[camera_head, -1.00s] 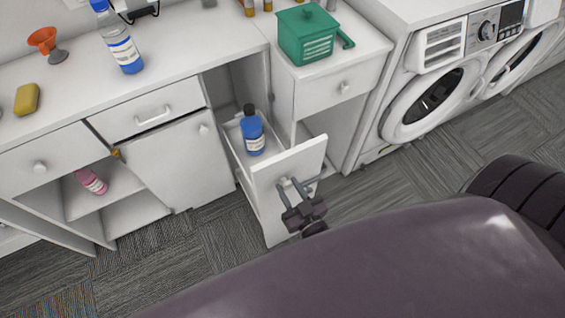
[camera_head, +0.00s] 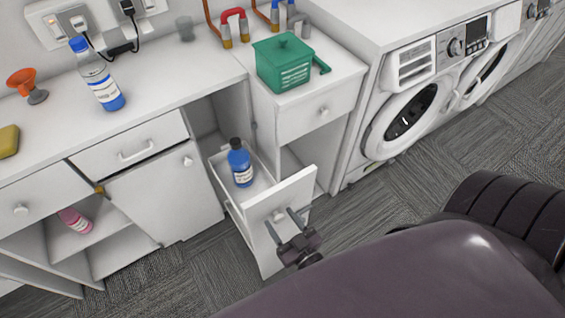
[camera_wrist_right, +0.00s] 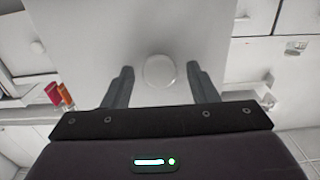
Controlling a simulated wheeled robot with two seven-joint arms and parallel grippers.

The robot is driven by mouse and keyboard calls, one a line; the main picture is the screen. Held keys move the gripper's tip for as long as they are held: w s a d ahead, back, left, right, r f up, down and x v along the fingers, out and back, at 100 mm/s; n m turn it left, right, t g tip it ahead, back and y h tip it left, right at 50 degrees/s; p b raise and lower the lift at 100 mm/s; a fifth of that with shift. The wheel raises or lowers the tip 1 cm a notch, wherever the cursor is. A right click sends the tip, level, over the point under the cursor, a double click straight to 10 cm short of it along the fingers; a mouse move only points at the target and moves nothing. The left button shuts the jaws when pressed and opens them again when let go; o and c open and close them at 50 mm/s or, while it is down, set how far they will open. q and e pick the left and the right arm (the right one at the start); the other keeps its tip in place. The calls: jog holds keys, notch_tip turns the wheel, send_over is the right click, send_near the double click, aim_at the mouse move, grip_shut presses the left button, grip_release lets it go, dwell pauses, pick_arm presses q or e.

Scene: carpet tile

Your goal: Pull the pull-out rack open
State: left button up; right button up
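The pull-out rack (camera_head: 262,222) stands out from the cabinet, with a white front panel and a tray behind it. A blue bottle (camera_head: 240,166) stands upright in its tray. My right gripper (camera_head: 283,224) is in front of the panel, its two fingers apart. In the right wrist view the rack's round white knob (camera_wrist_right: 158,71) sits between the spread fingers (camera_wrist_right: 162,84), with a gap on both sides. My left gripper is not in view.
A green box (camera_head: 284,65) and a clear bottle with a blue cap (camera_head: 97,80) stand on the white counter (camera_head: 165,92). A pink bottle (camera_head: 74,220) lies on the open shelf at left. Washing machines (camera_head: 405,112) stand at right. Grey carpet (camera_head: 370,200) is free between.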

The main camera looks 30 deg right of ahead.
jog(key=s+b, duration=0.1)
jog(key=s, duration=0.6)
jog(key=shift+s+d+b, duration=0.15)
jog(key=shift+s+b, duration=0.25)
